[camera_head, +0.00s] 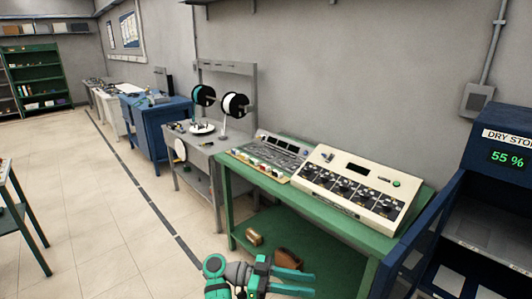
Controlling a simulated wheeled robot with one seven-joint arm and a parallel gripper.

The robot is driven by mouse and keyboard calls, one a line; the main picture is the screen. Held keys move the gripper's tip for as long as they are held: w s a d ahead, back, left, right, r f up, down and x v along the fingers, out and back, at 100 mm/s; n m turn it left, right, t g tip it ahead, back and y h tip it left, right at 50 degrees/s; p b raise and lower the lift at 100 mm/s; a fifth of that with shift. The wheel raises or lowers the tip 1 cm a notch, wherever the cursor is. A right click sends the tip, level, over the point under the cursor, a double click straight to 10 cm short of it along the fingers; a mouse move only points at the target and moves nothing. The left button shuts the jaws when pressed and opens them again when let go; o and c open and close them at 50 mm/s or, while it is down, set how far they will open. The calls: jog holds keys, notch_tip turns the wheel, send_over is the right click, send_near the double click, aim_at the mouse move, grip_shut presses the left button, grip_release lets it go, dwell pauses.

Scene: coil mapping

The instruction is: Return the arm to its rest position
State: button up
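My arm (216,268), teal and grey, reaches into the bottom middle of the head view. My gripper (312,284) is at its end, with teal fingers pointing right. A gap shows between the fingers, and nothing is seen held in it. The gripper appears in front of the lower shelf of the green bench, apart from the bench top. The lower part of my arm is cut off by the picture's bottom edge.
A green bench (232,205) carries a cream control box (345,190) and a grey panel (268,155). A grey bench with spools (235,105) stands beyond. A blue dry-storage cabinet (500,190) stands right. The tiled floor (95,215) at left is mostly clear.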

jog(key=s+d+f+n+t+y, duration=0.1)
jog(key=s+d+f+n+t, duration=0.2)
jog(key=f, duration=0.4)
jog(key=d+f+n+t+y, duration=0.1)
jog(key=f+n+t, duration=0.2)
jog(key=f+n, duration=0.3)
jog(key=s+d+f+n+t+y, duration=0.1)
jog(key=s+d+f+n+t, duration=0.15)
jog(key=f, duration=0.55)
jog(key=s+a+f+n+t+y, duration=0.45)
jog(key=s+f+n+y, duration=0.2)
jog(key=s+f, duration=0.55)
jog(key=s+a+r+n+t+y, duration=0.2)
jog(key=s+a+y, duration=0.5)
jog(key=s, duration=0.6)
jog(key=s+a+r+t, duration=0.2)
jog(key=s+r, duration=0.3)
jog(key=r, duration=0.4)
jog(key=s+a+r+t, duration=0.1)
jog(key=s+a+r, duration=0.2)
jog(key=s+r, duration=0.3)
notch_tip(320, 180, up, 5)
jog(key=shift+s+a+f+m+t+y, duration=0.2)
jog(key=shift+s+m+t+y, duration=0.1)
jog(key=shift+t+y, duration=0.15)
